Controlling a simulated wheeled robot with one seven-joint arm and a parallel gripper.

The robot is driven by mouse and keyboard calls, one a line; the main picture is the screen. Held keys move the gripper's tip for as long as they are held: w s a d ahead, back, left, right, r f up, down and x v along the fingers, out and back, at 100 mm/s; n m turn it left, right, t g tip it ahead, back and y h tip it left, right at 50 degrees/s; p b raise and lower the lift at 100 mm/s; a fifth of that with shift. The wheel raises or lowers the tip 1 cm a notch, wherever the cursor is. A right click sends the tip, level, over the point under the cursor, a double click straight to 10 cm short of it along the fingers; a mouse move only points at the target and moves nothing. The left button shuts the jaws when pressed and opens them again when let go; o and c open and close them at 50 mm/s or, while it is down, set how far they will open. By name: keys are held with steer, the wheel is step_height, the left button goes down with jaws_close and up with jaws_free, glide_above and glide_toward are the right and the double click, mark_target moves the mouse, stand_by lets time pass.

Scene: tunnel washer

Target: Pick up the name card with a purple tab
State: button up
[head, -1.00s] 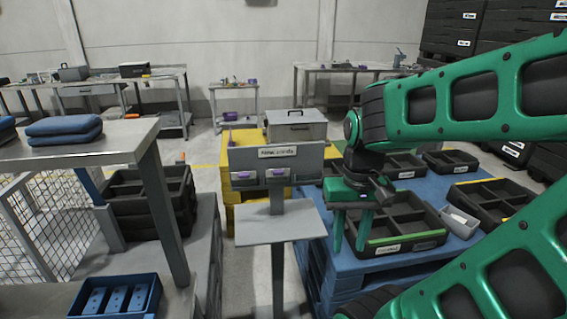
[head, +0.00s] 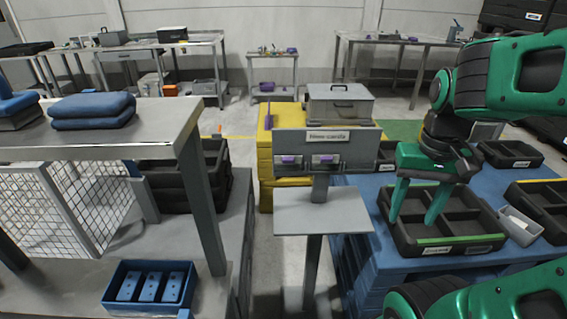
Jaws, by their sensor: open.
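A grey stand with a sign reading like "Name cards" (head: 326,136) is in the middle of the head view. Two small cards with purple tabs sit side by side on its panel, a left card (head: 289,161) and a right card (head: 326,160). A flat grey shelf (head: 322,212) juts out below them. My gripper (head: 415,218) has its two green fingers pointing down, apart and empty. In the picture it is right of the stand, in front of a black divided tray. Its exact distance from the cards cannot be told.
The black tray (head: 458,242) with a green front strip rests on a blue pallet (head: 385,265). A grey metal box (head: 340,107) stands on a yellow stack behind the stand. A table with folded blue cloth (head: 92,110) is at left, a blue bin (head: 148,289) below.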

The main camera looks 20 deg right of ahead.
steer(key=w+r, duration=0.3)
steer(key=w, duration=0.6)
steer(key=n, duration=0.3)
glide_toward(288, 159)
steer(key=shift+f, duration=4.6)
steer(key=shift+w, duration=0.1)
steer(key=c, duration=1.1)
